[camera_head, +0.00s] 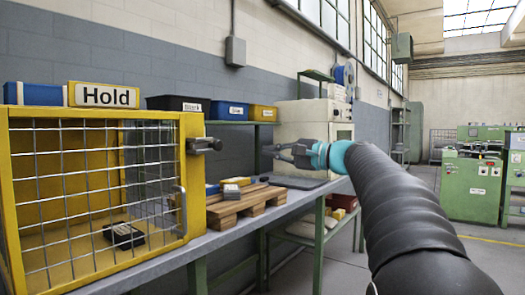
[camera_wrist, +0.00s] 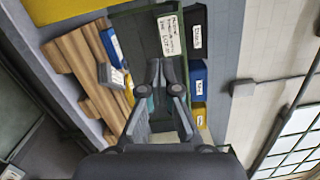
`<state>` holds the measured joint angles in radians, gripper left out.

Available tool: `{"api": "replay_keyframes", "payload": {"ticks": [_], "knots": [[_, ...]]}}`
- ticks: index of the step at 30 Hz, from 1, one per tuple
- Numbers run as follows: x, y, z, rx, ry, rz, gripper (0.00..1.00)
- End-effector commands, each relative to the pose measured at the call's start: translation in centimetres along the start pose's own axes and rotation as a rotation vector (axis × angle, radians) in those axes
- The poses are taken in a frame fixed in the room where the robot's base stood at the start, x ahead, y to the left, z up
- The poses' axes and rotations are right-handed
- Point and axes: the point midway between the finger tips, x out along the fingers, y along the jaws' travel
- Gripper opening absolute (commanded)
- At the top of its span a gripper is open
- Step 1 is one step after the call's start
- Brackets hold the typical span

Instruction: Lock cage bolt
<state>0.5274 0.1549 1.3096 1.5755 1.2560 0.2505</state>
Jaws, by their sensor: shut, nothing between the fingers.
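The yellow cage (camera_head: 193,190) stands on the bench at the left, with a wire mesh front (camera_head: 95,190). A dark grey bolt (camera_head: 204,145) sticks out to the right from the top of its right post. I cannot tell whether the bolt is thrown. A metal handle (camera_head: 181,211) is on the front's right edge. My gripper (camera_head: 277,152) is to the right of the bolt, apart from it, pointing left.
A wooden pallet (camera_head: 235,208) with small boxes lies on the bench (camera_head: 290,196) right of the cage. Bins (camera_head: 180,103) line a shelf behind. A white machine (camera_head: 300,120) stands behind my gripper. A dark device (camera_head: 124,235) lies inside the cage.

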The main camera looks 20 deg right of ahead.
Motion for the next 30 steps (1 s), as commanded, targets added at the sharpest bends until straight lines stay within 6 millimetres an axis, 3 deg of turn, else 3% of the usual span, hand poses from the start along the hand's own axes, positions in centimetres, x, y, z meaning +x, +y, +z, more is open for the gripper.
{"api": "replay_keyframes", "payload": {"ticks": [13,21,30], "knots": [[8.4,-0.1,0.1,0.0,-0.004,0.0,0.0],[9.0,0.0,3.3,-0.001,-0.001,0.0,0.0],[9.2,0.0,4.0,-0.001,0.0,0.0,0.0]]}}
